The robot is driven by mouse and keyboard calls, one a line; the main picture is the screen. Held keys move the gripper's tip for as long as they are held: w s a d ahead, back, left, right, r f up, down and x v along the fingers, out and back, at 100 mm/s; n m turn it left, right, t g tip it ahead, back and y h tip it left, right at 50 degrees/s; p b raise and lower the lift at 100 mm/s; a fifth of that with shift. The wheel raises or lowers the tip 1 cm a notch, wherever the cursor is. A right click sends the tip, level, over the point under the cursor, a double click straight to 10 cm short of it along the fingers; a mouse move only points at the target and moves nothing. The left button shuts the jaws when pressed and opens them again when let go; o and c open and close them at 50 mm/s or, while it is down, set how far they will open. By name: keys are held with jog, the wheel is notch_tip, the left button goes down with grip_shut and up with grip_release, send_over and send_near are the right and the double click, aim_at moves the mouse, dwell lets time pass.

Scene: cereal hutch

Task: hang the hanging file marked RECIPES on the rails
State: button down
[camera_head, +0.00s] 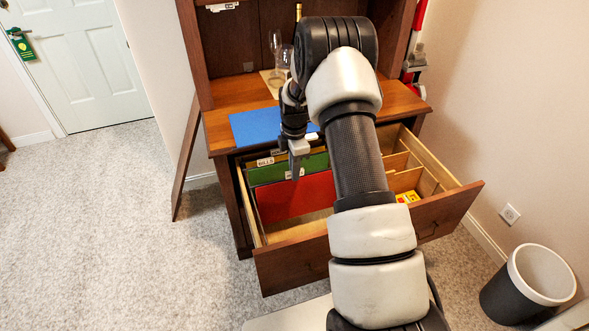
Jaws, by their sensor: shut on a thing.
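A red hanging file (296,199) is at the front of the files in the open drawer (352,246), upright or nearly so. My gripper (294,170) points down at this tab and is shut on the red file's top. A green hanging file (270,172) with a white tab stands just behind it, with another dark file edge behind that. I cannot make out the rails clearly, or whether the red file's ends rest on them. My arm hides part of the drawer's middle.
The drawer's right part has wooden dividers (405,180) and small yellow and red boxes (407,197). A blue mat (262,125) and glasses (276,46) are on the hutch top above. A bin (527,284) stands at right. The left floor is clear.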

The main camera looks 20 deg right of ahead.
notch_tip(320, 180, down, 6)
jog(key=b, duration=0.4)
jog(key=shift+f, duration=0.25)
jog(key=c, duration=1.5)
grip_release()
jog(key=shift+r, duration=0.2)
jog(key=shift+r+p, duration=1.55)
jog(key=shift+r, duration=0.85)
